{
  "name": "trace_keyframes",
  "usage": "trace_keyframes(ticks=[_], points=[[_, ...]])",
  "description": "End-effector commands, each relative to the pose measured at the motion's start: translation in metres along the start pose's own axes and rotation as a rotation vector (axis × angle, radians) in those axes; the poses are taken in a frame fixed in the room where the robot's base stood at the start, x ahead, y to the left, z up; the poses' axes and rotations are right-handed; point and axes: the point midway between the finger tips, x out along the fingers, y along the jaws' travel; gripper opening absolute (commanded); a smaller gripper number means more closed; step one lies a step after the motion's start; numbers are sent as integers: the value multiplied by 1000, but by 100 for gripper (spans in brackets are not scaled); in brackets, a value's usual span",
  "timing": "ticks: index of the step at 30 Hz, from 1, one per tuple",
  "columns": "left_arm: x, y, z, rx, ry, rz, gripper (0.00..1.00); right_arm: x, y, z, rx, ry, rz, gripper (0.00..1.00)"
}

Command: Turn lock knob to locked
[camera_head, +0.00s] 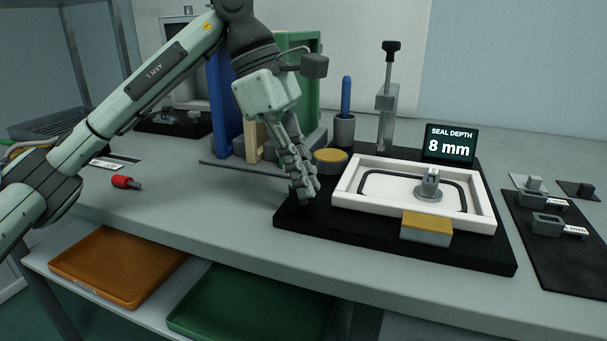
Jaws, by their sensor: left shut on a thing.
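My left gripper (304,193) points down at the left end of the black fixture base (395,238). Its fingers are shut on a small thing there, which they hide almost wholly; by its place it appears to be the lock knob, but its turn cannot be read. A white rectangular frame (343,196) lies on the base to the right, with a black seal loop and a grey upright fitting (430,184) inside. A dark display (450,145) behind it reads "SEAL DEPTH 8 mm". My right gripper is out of view.
A yellow-topped round piece (331,158) stands close behind the gripper, and a yellow-topped block (427,226) at the frame's front. A toggle post (386,110) and a cup with a blue tool (345,128) stand behind. A dark mat (560,255) with grey parts lies right.

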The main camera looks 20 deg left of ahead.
Motion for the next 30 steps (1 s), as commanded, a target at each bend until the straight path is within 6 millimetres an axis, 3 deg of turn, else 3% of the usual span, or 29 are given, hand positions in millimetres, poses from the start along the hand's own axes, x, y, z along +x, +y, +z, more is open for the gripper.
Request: trace_keyframes(ticks=[9, 10, 15, 25, 30], points=[[-1, 0, 1, 4, -1, 2, 0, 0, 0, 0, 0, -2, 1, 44], [-1, 0, 1, 4, -1, 2, 10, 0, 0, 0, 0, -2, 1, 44], [0, 0, 1, 3, -1, 1, 28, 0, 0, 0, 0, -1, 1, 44], [-4, 0, 0, 2, 0, 2, 28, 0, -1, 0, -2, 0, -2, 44], [-28, 0, 1, 2, -2, 5, 28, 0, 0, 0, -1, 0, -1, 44]])
